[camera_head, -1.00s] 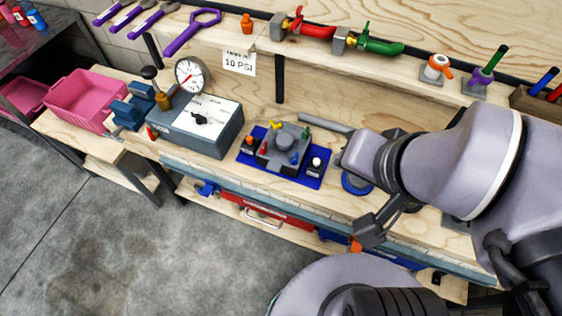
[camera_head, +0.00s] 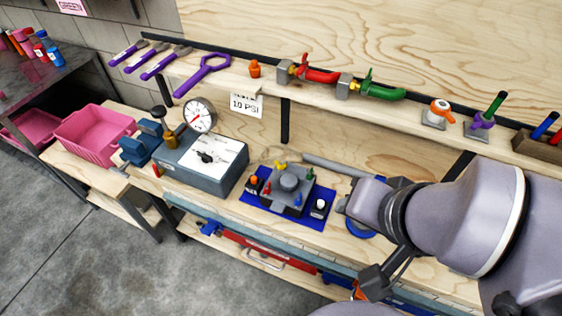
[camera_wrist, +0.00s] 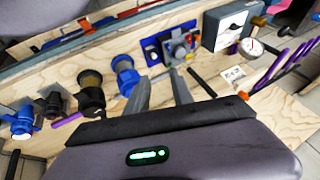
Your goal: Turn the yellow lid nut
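The yellow lid nut (camera_head: 281,166) is a small winged piece at the back edge of a grey lidded housing (camera_head: 290,183), which sits on a blue mat (camera_head: 277,214) on the bench. Small red, blue and green pieces sit around the same lid. My gripper (camera_wrist: 158,76) is open and empty in the wrist view, with its two grey fingers apart. In the head view one finger reaches left behind the housing, near the yellow nut; I cannot tell whether it touches.
A grey test box (camera_head: 204,157) with a gauge (camera_head: 199,116) stands left of the mat. A pink bin (camera_head: 95,136) is at the far left. A shelf above holds purple wrenches (camera_head: 203,75) and valves with red (camera_head: 316,76) and green (camera_head: 381,91) handles.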

